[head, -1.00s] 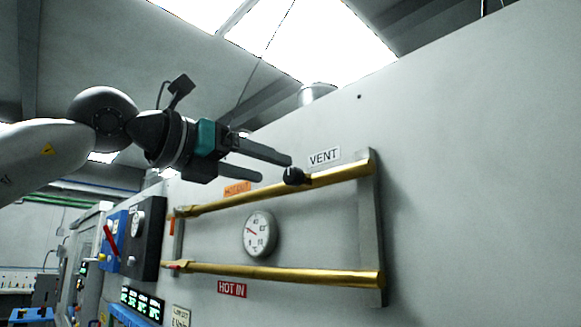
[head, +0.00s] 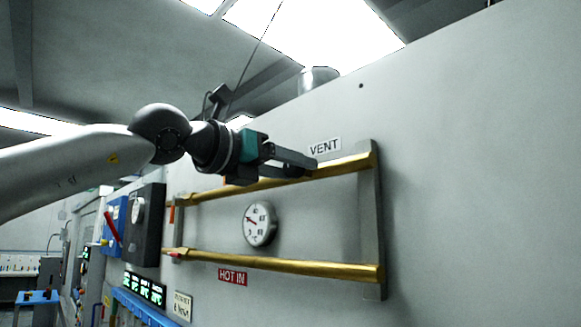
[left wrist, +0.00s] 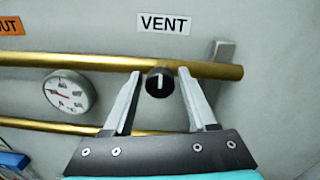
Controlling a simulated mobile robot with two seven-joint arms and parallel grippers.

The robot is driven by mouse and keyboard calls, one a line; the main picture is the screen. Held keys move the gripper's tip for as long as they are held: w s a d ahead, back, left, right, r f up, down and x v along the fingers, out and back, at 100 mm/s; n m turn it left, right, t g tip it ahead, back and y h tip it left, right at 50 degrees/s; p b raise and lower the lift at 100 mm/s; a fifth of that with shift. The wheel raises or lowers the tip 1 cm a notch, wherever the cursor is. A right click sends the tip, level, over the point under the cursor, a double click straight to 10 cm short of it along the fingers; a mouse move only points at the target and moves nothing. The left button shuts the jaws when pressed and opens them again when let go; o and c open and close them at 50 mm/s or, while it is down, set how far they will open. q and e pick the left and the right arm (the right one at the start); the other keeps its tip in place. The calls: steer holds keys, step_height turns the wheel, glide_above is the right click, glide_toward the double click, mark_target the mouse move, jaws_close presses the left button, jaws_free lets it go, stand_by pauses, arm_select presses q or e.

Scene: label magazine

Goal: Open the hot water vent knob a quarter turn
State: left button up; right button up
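The vent knob (left wrist: 158,82) is a small black round knob with a white mark, on the upper brass pipe (left wrist: 60,60) below the VENT label (left wrist: 164,23). The mark stands about upright in the left wrist view. My left gripper (left wrist: 158,78) is open, with one finger on each side of the knob and a visible gap to both. In the head view the left gripper (head: 300,167) reaches the upper pipe (head: 345,167) under the VENT label (head: 325,147), and its fingers mostly hide the knob. My right gripper is not in view.
A round dial gauge (head: 260,224) sits between the upper pipe and the lower brass pipe (head: 290,266). A red HOT IN label (head: 232,276) is under the lower pipe. A dark box (head: 150,225) and green displays (head: 145,288) are at left. The wall at right is bare.

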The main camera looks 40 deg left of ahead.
arm_select(q)
jaws_close()
steer(key=shift+m, duration=0.3)
steer(key=m, duration=0.3)
steer(key=shift+b, duration=0.35)
steer(key=m, duration=0.7)
steer(key=shift+m, duration=0.4)
steer(key=shift+m+h+p, duration=0.3)
steer(key=shift+m+p, duration=0.2)
steer(key=shift+m, duration=1.8)
